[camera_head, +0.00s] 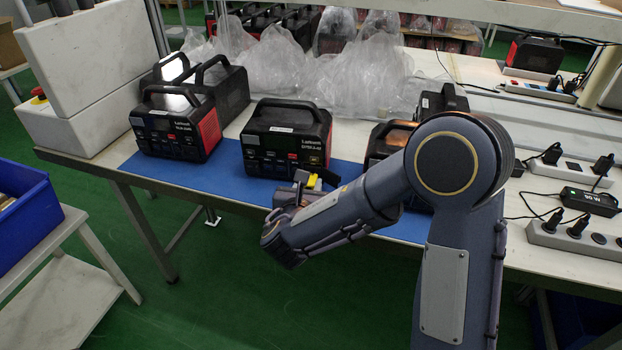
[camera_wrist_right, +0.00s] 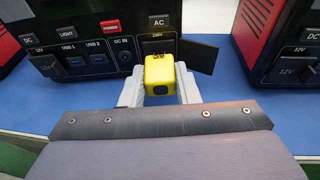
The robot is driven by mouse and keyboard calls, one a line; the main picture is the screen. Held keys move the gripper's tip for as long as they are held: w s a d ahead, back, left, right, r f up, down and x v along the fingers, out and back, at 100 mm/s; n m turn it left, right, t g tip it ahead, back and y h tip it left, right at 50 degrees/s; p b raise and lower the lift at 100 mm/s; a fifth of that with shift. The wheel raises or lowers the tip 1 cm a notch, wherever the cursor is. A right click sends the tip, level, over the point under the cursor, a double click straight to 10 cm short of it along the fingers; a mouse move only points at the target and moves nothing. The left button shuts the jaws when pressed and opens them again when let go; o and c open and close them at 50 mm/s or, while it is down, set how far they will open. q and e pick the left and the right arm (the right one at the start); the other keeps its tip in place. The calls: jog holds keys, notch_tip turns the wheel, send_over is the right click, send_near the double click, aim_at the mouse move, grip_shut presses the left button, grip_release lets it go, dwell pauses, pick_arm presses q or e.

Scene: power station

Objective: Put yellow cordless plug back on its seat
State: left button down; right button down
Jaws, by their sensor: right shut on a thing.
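The small yellow cordless plug (camera_head: 312,181) is in front of the middle black power station (camera_head: 286,137). In the right wrist view the plug (camera_wrist_right: 159,74) is a rounded yellow block between the two grey fingers of my right gripper (camera_wrist_right: 159,88), which is shut on it. In the head view my right gripper (camera_head: 303,187) is partly hidden by its own arm. The plug is just before the power station's AC panel, beside an open dark cover flap (camera_wrist_right: 202,57). The socket behind the plug is hidden, so contact cannot be told. My left gripper is out of view.
More power stations stand left (camera_head: 175,124) and right (camera_head: 388,139) on a blue mat (camera_head: 354,171). Clear plastic bags (camera_head: 350,75) lie behind them. Power strips (camera_head: 578,240) and cables crowd the table's right side. A blue bin (camera_head: 30,225) is at the left.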

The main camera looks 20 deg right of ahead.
jog(key=shift+f+v, duration=0.15)
jog(key=shift+v, duration=0.55)
jog(key=shift+f+v, duration=0.2)
jog(key=shift+v, duration=0.5)
jog(key=shift+s, duration=0.15)
